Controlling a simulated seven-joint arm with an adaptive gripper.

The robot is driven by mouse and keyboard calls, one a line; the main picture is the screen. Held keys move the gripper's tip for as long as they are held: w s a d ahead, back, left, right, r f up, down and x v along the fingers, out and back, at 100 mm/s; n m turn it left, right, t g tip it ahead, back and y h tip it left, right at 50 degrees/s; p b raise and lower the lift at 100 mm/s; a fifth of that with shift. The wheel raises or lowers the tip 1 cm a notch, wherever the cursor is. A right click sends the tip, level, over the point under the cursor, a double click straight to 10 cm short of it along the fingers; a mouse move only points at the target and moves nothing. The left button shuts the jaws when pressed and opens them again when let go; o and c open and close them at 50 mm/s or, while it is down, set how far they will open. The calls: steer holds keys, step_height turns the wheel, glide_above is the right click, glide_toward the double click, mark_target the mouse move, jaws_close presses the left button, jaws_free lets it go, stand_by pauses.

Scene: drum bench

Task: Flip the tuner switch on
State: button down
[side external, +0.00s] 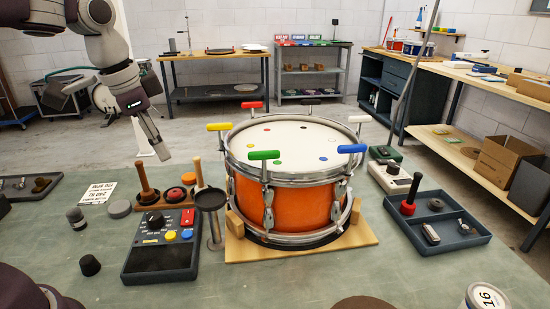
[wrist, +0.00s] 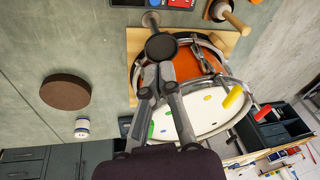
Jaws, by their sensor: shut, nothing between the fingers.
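A black box with a dial, a red rocker switch (side external: 188,217), and yellow and blue buttons, likely the tuner (side external: 160,258), lies on the bench left of the drum. Whether its switch is on or off is too small to tell. A part of a box with red and blue shows at the top edge of the wrist view (wrist: 184,4). My gripper (side external: 161,155) is shut and empty, raised above the bench behind and left of the drum. In the wrist view its fingers (wrist: 157,76) overlap the drum and a dark round cup.
The orange drum (side external: 290,205) with coloured-handled keys stands on a wooden base right of the box. A dark cup on a post (side external: 210,199) stands between them. Wooden-handled tools (side external: 149,180) stand behind the box. A tray (side external: 455,233) and a pale device (side external: 393,178) lie at right.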

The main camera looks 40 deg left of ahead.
mark_target(188, 215)
steer(key=w+a+f+m+g, duration=0.2)
steer(key=w+a+f+m, duration=0.2)
steer(key=w+a, duration=0.1)
steer(key=shift+a+y, duration=0.3)
steer(key=shift+a, duration=0.1)
steer(key=shift+w+f, duration=0.1)
steer(key=f, duration=0.9)
steer(key=w+a+f, duration=0.1)
steer(key=f, duration=0.3)
steer(key=shift+w+a+f, duration=0.1)
steer(key=shift+f, duration=0.3)
steer(key=shift+f, duration=0.25)
steer(key=shift+s+d+r, duration=0.35)
steer(key=shift+s+d, duration=0.1)
